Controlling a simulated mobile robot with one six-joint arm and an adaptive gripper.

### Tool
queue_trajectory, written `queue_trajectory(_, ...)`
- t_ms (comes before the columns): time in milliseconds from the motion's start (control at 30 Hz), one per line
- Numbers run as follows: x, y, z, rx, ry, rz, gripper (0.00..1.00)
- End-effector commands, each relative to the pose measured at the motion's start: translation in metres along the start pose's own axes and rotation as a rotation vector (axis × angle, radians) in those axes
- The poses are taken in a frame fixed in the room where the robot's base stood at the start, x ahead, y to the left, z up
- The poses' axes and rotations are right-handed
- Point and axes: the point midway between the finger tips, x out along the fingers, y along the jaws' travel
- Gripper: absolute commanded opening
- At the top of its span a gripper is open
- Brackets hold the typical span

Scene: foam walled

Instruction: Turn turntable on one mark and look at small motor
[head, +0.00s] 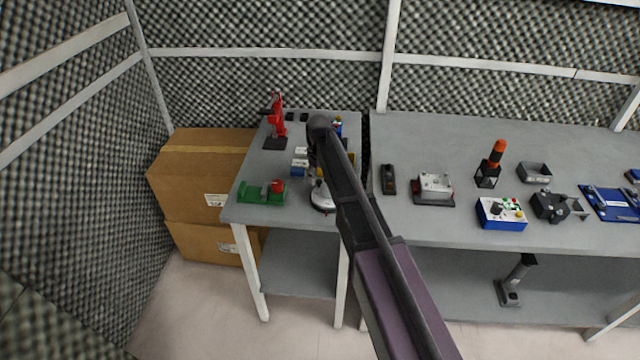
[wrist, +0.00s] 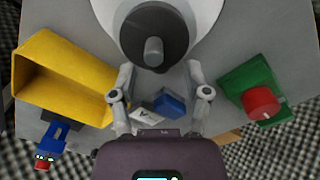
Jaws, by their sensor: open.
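The turntable (head: 322,198) is a pale round disc near the front edge of the smaller left table, partly hidden by my arm. In the wrist view the turntable's pale rim (wrist: 208,14) fills the top, cut off by the frame. A dark round piece with a grey upright peg (wrist: 153,50) is on its near side. I cannot tell whether any part of this is the small motor, and I see no marks clearly. My gripper (wrist: 160,82) is open and empty, its two fingers apart below the disc in the picture. In the head view my gripper (head: 314,168) is mostly hidden behind my arm.
A green fixture with a red knob (wrist: 262,102) is to the right in the wrist view, a yellow bin (wrist: 65,75) to the left. A blue block (wrist: 172,103) lies between the fingers in the picture. A red stand (head: 277,120) is farther back. Cardboard boxes (head: 200,180) stand left.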

Motion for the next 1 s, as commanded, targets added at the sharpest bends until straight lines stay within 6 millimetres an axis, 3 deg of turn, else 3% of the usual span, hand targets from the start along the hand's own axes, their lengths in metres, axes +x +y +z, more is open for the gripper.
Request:
queue_trajectory(567,0.0091,-0.0003,-0.0002,0.0,0.0,0.0,0.62)
queue_trajectory(800,0.0092,-0.0003,-0.0002,0.0,0.0,0.0,0.0)
queue_trajectory(1000,0.0093,0.0013,0.0015,0.0,-0.001,0.0,0.0)
